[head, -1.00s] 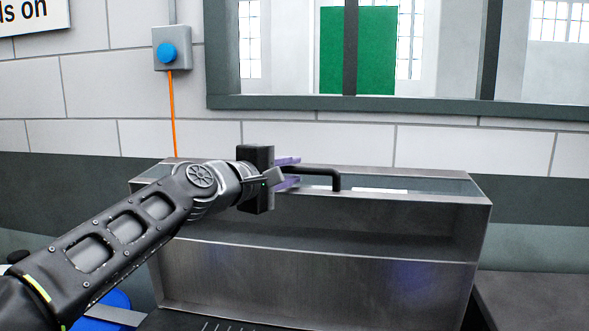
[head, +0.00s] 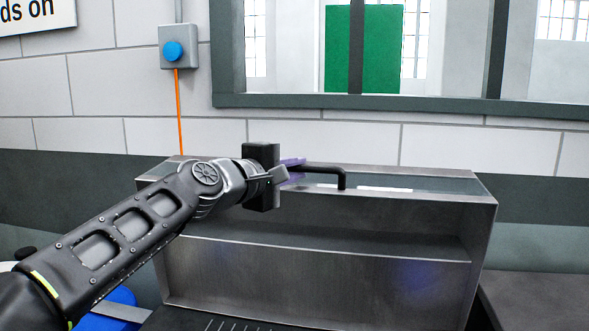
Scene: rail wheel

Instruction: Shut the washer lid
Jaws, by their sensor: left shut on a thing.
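The washer lid (head: 320,275) is a grey steel, box-shaped cover. It stands raised in the head view, its hollow inside facing me. A black bar handle (head: 343,178) runs along its upper edge. My left gripper (head: 293,171) reaches in from the left and is shut on the left part of this handle; its purple fingers hide the handle's left end. Below the lid, a strip of the dark slotted washer base (head: 225,322) shows at the bottom edge. My right gripper is not in view.
Behind the lid is a white block wall with a dark lower band and a window frame (head: 400,106). A grey box with a blue button (head: 173,51) is on the wall at upper left. A blue object (head: 105,306) is partly hidden behind my left arm. A dark surface (head: 540,300) lies at right.

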